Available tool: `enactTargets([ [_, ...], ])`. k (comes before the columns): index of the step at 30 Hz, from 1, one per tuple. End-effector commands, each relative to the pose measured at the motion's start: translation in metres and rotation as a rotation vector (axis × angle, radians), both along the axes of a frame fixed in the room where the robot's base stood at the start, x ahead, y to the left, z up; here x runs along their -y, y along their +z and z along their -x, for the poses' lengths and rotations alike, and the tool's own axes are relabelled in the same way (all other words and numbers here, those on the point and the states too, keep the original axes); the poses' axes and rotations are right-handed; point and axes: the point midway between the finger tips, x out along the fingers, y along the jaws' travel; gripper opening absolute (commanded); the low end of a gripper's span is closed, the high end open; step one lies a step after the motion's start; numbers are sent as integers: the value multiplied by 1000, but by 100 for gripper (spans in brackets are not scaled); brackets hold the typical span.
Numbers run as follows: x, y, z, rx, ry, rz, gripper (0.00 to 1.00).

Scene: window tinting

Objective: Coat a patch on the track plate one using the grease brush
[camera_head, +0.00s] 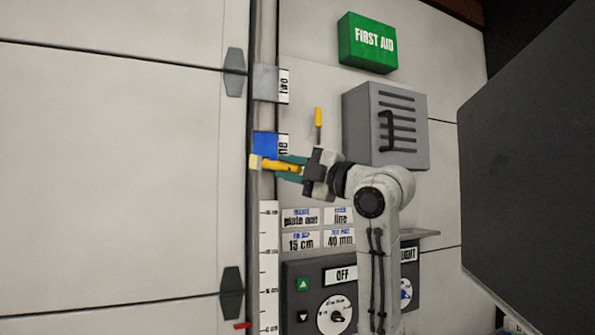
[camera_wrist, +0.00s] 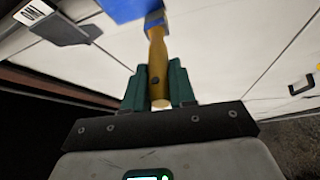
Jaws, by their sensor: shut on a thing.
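My gripper (camera_head: 289,166) is shut on the grease brush (camera_head: 279,166), holding it by its orange-yellow wooden handle. In the head view the brush points left, with its pale tip just below the blue face of track plate one (camera_head: 265,143). I cannot tell whether the tip touches the plate. A label partly hidden by the arm is beside that plate. In the wrist view the brush handle (camera_wrist: 157,65) rises from between the green fingers (camera_wrist: 158,90), and its far end lies against a blue surface (camera_wrist: 125,8). The bristles are not clear there.
Grey plate two (camera_head: 265,83) is above plate one on the same vertical rail. A yellow-handled tool (camera_head: 318,117), grey vented box (camera_head: 386,125) and green first-aid box (camera_head: 367,42) are right of the rail. A ruler (camera_head: 268,265) and control panel (camera_head: 333,300) are below.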

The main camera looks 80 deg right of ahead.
Motion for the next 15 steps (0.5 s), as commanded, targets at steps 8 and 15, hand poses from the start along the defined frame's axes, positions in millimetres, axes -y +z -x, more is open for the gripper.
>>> enactTargets([
  [8, -1, 0, -1, 0, 1, 0, 0],
  [15, -12, 0, 9, 1, 0, 3, 0],
])
